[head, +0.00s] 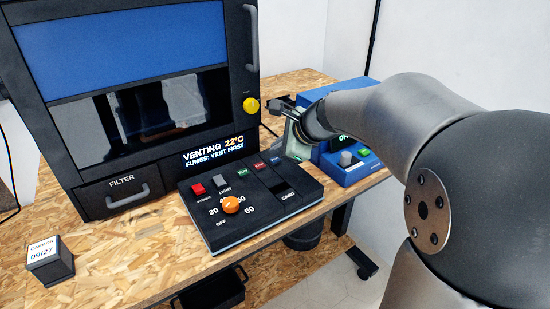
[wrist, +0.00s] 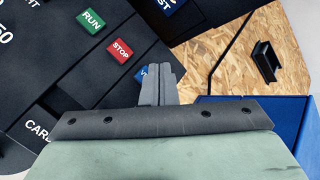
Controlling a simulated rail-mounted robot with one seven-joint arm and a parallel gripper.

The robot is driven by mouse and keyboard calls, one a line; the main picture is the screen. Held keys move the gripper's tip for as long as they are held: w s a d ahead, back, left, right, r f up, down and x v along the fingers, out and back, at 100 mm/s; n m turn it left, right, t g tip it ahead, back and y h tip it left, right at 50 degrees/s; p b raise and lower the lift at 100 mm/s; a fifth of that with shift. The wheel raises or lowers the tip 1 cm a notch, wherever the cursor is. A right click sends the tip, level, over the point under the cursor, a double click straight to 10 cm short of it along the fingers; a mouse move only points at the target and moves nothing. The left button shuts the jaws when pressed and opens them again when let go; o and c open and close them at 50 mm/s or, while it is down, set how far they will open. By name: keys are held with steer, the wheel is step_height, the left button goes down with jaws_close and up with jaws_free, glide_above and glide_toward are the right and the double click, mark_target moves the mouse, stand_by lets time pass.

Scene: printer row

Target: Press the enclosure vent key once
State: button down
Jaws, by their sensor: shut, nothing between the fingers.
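The enclosure vent key is a small blue key (head: 276,160) at the right end of the key row on the black control panel (head: 252,222). In the wrist view the blue key (wrist: 142,73) shows only its left part, with a letter V; my fingers cover the rest. My gripper (wrist: 163,75) is shut and empty, its fingertips over or right at this key. I cannot tell whether they touch it. The enclosure display (head: 213,150) reads "VENTING 22°C" and "FUMES: VENT FIRST".
The green RUN key (wrist: 91,21) and red STOP key (wrist: 120,50) lie left of my fingers. An orange knob (head: 231,205) sits on the panel. A blue device (head: 349,172) stands close on the right. A carbon box (head: 50,262) is at the bench's left.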

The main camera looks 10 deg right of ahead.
mark_target(278, 163)
step_height(278, 163, up, 5)
steer(key=p, duration=0.4)
steer(key=shift+a+f, duration=0.1)
stand_by(0.6)
